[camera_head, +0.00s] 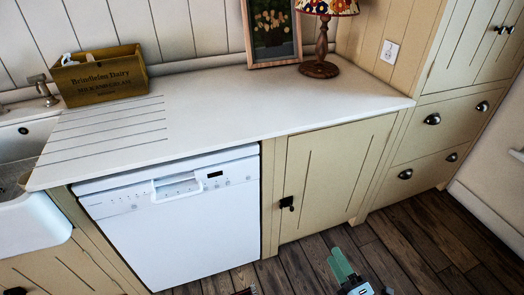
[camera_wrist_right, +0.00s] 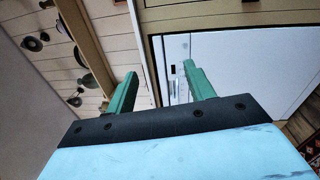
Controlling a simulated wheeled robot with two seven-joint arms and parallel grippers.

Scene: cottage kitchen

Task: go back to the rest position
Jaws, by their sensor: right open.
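My right gripper (camera_head: 341,264) is low in the head view, over the dark wood floor in front of the cream cupboard. Its green fingers point up in the picture. In the right wrist view the two green fingers (camera_wrist_right: 160,72) stand well apart with nothing between them, so it is open and empty. No left gripper can be made out in the head view.
A white dishwasher (camera_head: 180,220) sits under the white worktop (camera_head: 230,105). A wooden crate (camera_head: 100,78), a framed picture (camera_head: 272,30) and a lamp (camera_head: 320,66) stand on the worktop. A sink (camera_head: 35,222) is at left. The visible floor (camera_head: 430,245) at right is clear.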

